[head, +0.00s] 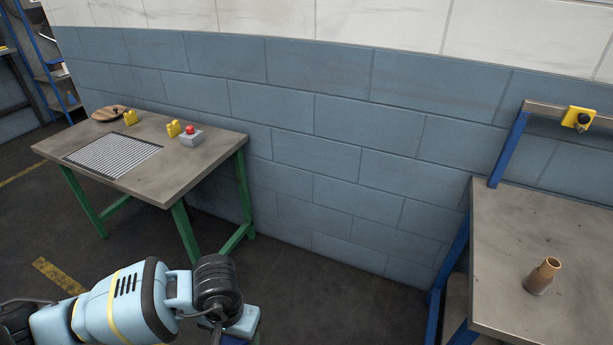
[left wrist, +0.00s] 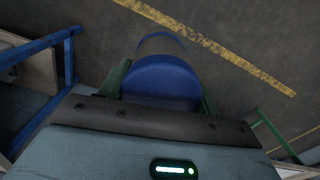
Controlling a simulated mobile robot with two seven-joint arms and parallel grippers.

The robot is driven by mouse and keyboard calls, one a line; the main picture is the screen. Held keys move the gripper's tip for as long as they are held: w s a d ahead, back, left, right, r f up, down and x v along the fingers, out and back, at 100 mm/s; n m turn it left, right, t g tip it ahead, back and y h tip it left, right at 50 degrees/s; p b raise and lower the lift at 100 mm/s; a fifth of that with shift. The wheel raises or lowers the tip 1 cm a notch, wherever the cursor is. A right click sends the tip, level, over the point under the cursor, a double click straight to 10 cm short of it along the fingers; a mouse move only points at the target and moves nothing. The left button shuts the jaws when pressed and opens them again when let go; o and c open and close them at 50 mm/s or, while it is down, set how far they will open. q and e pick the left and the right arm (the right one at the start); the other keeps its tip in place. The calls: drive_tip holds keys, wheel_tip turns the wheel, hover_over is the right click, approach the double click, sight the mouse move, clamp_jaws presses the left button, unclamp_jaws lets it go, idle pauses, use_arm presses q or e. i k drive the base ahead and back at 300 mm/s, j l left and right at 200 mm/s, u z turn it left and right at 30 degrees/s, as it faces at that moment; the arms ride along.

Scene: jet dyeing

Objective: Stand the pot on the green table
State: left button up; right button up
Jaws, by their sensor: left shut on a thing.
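The green table (head: 190,175) has a grey-brown top and green legs and stands against the wall at the left in the head view. My left gripper (head: 238,322) is low at the bottom of the head view, in front of the table and below its top. In the left wrist view the pot (left wrist: 160,82), with a round blue end and a greyish side, sits between the green fingers of my left gripper, shut on it. The floor shows beyond it. In the head view the pot is mostly cut off by the lower edge. My right gripper is not in view.
A dark metal grid (head: 112,155) lies on the table's left part. A round wooden board (head: 108,113), yellow pieces (head: 173,128) and a red-button box (head: 191,137) line its back. The front right is bare. A blue-framed bench (head: 560,235) holds a copper-brown vessel (head: 542,276).

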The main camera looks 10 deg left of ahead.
sight(110, 151)
drive_tip(key=i+j, duration=0.1)
drive_tip(key=j, duration=0.35)
drive_tip(key=i+j, duration=0.1)
drive_tip(key=j, duration=0.3)
drive_tip(key=i+j+u, duration=0.1)
drive_tip(key=j, duration=0.35)
drive_tip(key=i+j, duration=0.1)
drive_tip(key=j, duration=0.3)
drive_tip(key=i+j, duration=0.1)
drive_tip(key=j, duration=0.35)
drive_tip(key=i+j+u, duration=0.1)
drive_tip(key=j, duration=0.3)
drive_tip(key=i+j, duration=0.3)
drive_tip(key=j, duration=0.15)
drive_tip(key=i+j, duration=0.3)
drive_tip(key=j, duration=0.2)
drive_tip(key=i+j, duration=0.3)
drive_tip(key=j, duration=0.15)
drive_tip(key=i, duration=0.4)
drive_tip(key=u, duration=0.05)
